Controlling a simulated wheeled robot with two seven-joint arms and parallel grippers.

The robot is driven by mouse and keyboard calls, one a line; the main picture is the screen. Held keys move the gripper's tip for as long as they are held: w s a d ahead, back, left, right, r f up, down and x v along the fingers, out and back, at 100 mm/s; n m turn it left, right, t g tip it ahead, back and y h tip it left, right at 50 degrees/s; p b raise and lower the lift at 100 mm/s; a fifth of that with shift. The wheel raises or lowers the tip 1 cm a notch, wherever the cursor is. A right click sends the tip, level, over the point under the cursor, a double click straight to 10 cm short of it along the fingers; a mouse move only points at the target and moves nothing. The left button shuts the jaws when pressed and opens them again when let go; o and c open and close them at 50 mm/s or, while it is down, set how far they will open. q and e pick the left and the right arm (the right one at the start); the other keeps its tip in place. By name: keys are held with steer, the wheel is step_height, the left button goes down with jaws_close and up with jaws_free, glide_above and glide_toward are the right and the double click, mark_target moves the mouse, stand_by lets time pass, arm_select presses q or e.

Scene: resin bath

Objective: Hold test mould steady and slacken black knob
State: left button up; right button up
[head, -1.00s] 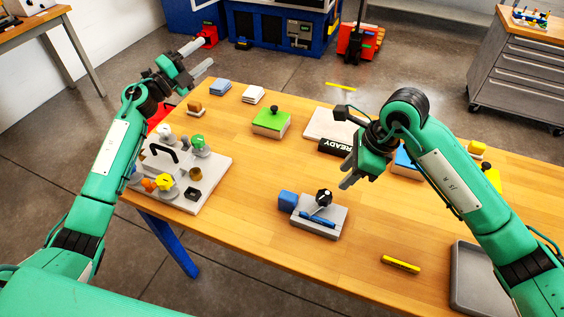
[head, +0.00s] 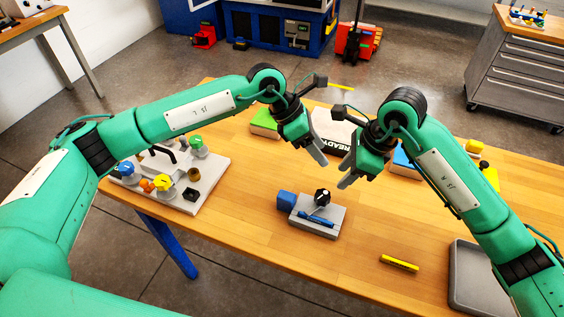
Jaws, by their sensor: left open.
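The test mould looks to be the grey block (head: 327,229) on the table's front middle, with a blue block (head: 286,200) at its left end and a blue bar on top. The black knob (head: 322,196) stands upright on it, marked with a light spot. My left gripper (head: 328,152) is open and empty, above and behind the mould, pointing down. My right gripper (head: 347,175) looks open and empty, above and to the right of the knob. Neither gripper touches the mould or the knob.
A grey board (head: 213,181) with coloured knobs and a black handle sits at left. A yellow marker-like bar (head: 400,264) and a grey tray (head: 460,290) lie at front right. Table around the mould is clear.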

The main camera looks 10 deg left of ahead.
mark_target(282, 194)
arm_select(q)
steer(key=s+a+f+m+y, duration=0.2)
steer(key=s+a+m+y, duration=0.3)
steer(key=a+y, duration=0.25)
steer(key=shift+t, duration=0.3)
steer(key=f, duration=1.4)
steer(key=shift+w+d, duration=0.1)
steer(key=shift+w, duration=0.1)
jaws_close()
